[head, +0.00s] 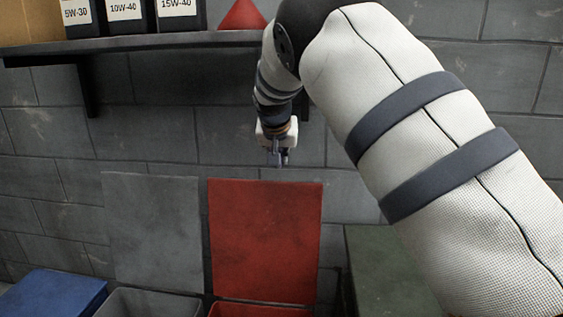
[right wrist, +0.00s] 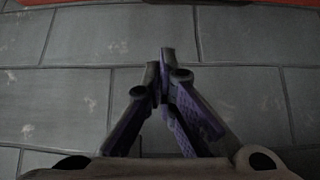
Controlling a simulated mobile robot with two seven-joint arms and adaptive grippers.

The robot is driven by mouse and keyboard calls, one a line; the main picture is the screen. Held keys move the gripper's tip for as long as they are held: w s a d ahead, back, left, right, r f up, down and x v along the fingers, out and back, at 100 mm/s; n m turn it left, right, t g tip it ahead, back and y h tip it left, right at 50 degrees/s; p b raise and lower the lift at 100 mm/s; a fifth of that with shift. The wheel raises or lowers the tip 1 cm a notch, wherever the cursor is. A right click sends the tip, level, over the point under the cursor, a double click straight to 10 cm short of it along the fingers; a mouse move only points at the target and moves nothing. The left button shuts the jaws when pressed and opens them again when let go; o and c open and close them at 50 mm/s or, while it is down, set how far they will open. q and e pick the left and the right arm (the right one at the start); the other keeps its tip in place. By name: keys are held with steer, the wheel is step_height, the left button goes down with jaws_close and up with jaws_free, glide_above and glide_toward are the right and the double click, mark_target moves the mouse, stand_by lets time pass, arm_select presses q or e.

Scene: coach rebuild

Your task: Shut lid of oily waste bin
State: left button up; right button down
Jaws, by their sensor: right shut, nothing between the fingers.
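A red bin (head: 262,310) stands low in the head view, its red lid (head: 265,240) open and standing upright against the wall. No label shows, so I cannot tell by writing which bin is for oily waste. My right gripper (head: 278,162) is just above the top edge of the red lid in the head view, apart from it in the picture. Its fingers are shut and empty, tips together in the right wrist view (right wrist: 166,58). A red edge (right wrist: 210,3) shows at the top of that view. My left gripper is not in view.
A grey bin (head: 150,302) beside the red one also has its grey lid (head: 152,230) upright. A blue lid (head: 52,294) at left and a dark green lid (head: 385,270) at right lie flat. A shelf (head: 130,42) with oil containers (head: 127,15) and a red cone (head: 242,16) hangs above.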

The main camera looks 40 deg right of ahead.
steer(key=b+x, duration=0.1)
steer(key=x, duration=0.7)
arm_select(q)
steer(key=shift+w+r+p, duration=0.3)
steer(key=shift+p, duration=0.5)
arm_select(e)
steer(key=s+a, duration=0.2)
steer(key=a, duration=0.1)
steer(key=shift+s+a, duration=0.2)
steer(key=shift+s, duration=0.1)
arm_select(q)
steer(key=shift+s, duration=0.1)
